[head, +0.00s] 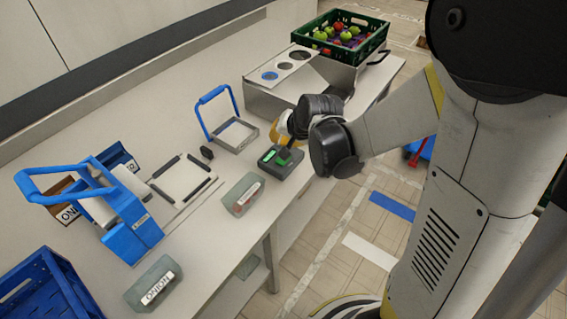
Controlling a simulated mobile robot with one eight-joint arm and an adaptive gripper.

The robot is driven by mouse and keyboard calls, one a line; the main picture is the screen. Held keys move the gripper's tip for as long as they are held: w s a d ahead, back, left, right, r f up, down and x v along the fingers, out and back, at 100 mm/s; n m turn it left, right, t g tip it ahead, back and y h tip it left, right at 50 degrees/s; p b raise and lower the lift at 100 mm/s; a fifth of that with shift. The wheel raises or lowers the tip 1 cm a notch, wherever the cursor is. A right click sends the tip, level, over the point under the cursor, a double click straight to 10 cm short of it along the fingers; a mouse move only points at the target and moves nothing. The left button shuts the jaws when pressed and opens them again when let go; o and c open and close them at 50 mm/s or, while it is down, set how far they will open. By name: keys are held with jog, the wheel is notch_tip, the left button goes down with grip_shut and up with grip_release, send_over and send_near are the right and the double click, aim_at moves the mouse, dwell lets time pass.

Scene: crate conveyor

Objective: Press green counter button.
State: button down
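The green counter button (282,161) is on a dark grey box (290,169) on the counter near its front edge. A lit green display (269,156) is beside the button on the same box. My gripper (286,149) points down over the box, its dark fingers close to the button. I cannot tell whether the fingers touch the button. The fingers are small and partly hidden by my wrist, so their opening is unclear. Nothing held shows in them.
A grey-green block with a red-and-white label (242,197) stands left of the box. A blue-handled frame (236,134) is behind it. A metal stand with holes (279,101) and a green crate (378,42) of apples are farther back. A blue-handled machine (133,228) and blue crate (45,290) are at left.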

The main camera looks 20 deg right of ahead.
aim_at(275, 151)
jog(key=shift+f+b, duration=1.15)
jog(key=shift+f, duration=0.6)
jog(key=shift+f+b, duration=0.4)
jog(key=shift+f+b, duration=0.5)
jog(key=shift+f, duration=0.05)
dwell(0.6)
jog(key=shift+r, duration=0.1)
jog(key=shift+r+p, duration=0.75)
jog(key=shift+r, duration=0.15)
jog(key=shift+r, duration=0.1)
notch_tip(275, 151, up, 5)
jog(key=p, duration=0.4)
